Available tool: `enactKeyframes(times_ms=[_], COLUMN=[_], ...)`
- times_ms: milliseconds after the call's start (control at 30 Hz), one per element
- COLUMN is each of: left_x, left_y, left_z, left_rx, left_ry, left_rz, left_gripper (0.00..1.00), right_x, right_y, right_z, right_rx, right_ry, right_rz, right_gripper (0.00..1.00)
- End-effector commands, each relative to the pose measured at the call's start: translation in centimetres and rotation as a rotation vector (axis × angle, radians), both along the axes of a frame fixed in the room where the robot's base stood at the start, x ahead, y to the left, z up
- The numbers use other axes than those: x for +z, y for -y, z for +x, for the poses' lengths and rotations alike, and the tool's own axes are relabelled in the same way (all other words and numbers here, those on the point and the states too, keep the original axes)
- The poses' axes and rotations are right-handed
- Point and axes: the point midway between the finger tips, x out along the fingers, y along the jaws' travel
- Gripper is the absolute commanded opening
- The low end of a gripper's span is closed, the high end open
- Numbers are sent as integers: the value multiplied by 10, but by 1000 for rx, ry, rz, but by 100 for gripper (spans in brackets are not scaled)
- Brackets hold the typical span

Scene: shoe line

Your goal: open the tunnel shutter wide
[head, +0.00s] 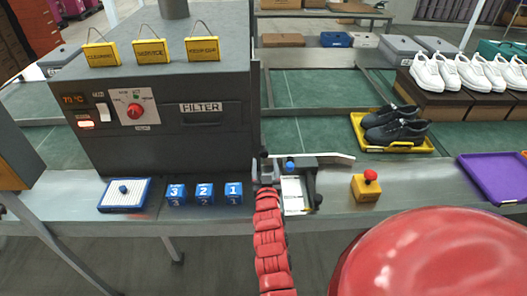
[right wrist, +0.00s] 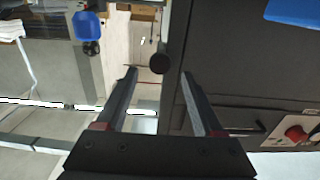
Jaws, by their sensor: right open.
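The tunnel (head: 160,110) is a dark grey box on the left of the line. Its shutter seems to be the thin dark upright panel (head: 256,110) at the box's right side, seen nearly edge-on; I cannot tell how far open it is. My right gripper (head: 266,168) is at the lower end of that panel. In the right wrist view the gripper (right wrist: 158,74) is open, and a round black knob (right wrist: 160,63) shows between its fingertips, beside the dark panel. I cannot tell whether they touch. My left gripper is not in view.
A stand with white paper (head: 292,192) is close right of my right gripper. Numbered blue blocks (head: 204,194) and a white-blue pad (head: 124,194) lie before the tunnel. A red-topped yellow button box (head: 366,185) and a yellow tray (head: 408,147) with black shoes are farther right.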

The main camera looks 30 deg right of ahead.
Motion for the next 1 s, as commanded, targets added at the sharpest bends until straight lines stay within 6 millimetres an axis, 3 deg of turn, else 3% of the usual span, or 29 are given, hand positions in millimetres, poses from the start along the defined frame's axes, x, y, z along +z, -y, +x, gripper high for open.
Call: enactKeyframes(times_ms=[300,767,1000], left_x=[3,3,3], left_y=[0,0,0], left_z=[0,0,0], left_rx=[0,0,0], left_ry=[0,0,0], left_rz=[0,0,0], left_gripper=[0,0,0], right_x=[0,1,1], right_y=[26,31,31], right_z=[41,51,51], right_rx=[-2,1,1], right_ry=[1,3,3], right_rz=[2,-2,-2], right_gripper=[69,69,28])
